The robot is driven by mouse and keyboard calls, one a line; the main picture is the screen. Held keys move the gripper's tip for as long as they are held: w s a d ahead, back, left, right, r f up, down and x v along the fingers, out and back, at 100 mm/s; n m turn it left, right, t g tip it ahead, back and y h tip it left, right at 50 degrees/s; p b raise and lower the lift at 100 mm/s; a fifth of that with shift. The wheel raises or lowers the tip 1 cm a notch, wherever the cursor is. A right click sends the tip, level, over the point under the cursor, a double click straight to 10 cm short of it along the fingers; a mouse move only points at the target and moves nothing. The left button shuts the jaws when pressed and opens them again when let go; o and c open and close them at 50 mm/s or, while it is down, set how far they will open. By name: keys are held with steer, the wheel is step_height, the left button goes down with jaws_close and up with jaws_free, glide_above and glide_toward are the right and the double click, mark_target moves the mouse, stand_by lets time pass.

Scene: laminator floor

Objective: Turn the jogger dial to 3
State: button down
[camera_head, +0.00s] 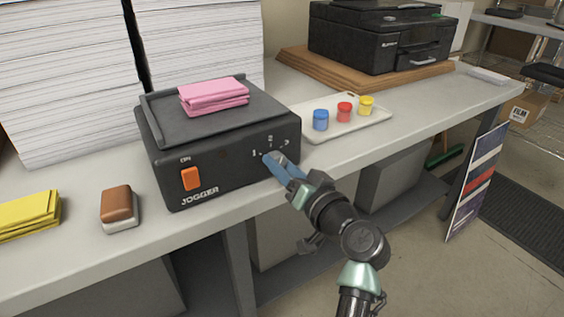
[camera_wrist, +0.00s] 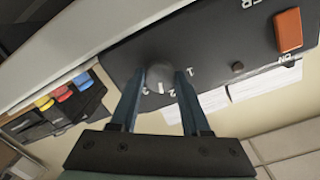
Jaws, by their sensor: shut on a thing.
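The jogger (camera_head: 225,165) is a dark box on the table, with its front face toward me and the word JOGGER on it. Its round grey dial (camera_wrist: 159,76) sits between my two blue fingers in the wrist view, with small white numerals around it. My gripper (camera_head: 272,161) is shut on the dial at the right part of the front face. In the head view the fingers hide the dial, and numerals show just above them. The wrist view also shows my gripper (camera_wrist: 158,84) around the dial. I cannot tell for sure which number the dial points to.
An orange ON switch (camera_head: 190,179) is left on the front face. Pink sheets (camera_head: 214,96) lie on top of the jogger. A white tray (camera_head: 380,122) with blue, red and yellow pots stands right. A brown-topped block (camera_head: 117,206) and yellow pads (camera_head: 28,216) lie left.

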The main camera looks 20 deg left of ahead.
steer(key=m+p, duration=0.2)
steer(key=m, duration=0.2)
steer(key=shift+g, duration=0.3)
steer(key=shift+d+m+p, duration=0.1)
steer(key=shift+m+p, duration=0.75)
steer(key=shift+m, duration=1.25)
steer(key=shift+f, duration=0.1)
steer(key=shift+c, duration=1.8)
jaws_free()
steer(key=f+v, duration=0.1)
steer(key=v, duration=1.1)
steer(key=shift+s+d+r, duration=0.15)
steer(key=shift+d+r, duration=0.25)
steer(key=shift+d, duration=0.05)
